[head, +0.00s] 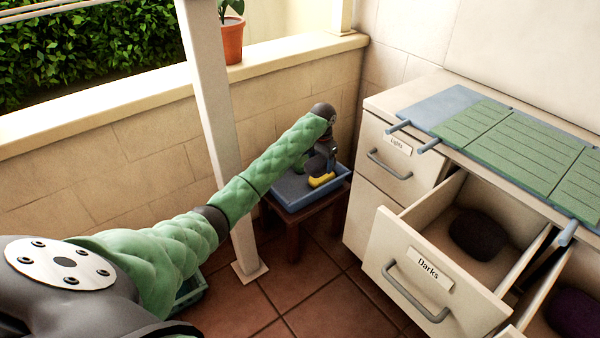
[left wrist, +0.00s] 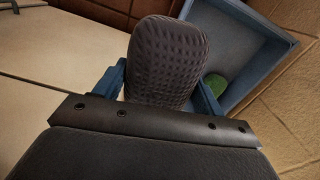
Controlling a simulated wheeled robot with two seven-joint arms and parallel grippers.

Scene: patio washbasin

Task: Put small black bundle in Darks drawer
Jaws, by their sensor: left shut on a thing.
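In the left wrist view, my left gripper (left wrist: 160,90) is shut on a small black bundle (left wrist: 168,58) with a ribbed, knitted surface. The bundle sits between the two blue fingers. In the head view, my left gripper (head: 322,160) is over the blue tray (head: 300,205) at the back; the held bundle is hard to make out there. The Darks drawer (head: 425,275) is pulled open at the right, away from the gripper. A dark bundle (head: 478,234) lies inside it. My right gripper is not in view.
The tray stands on a small wooden table and holds a yellow item (head: 321,180) and a green item (left wrist: 215,84). The Lights drawer (head: 400,165) is shut. Another open drawer holds a purple bundle (head: 575,314). Blue rods jut over the counter edge. A white post (head: 215,110) stands beside my arm.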

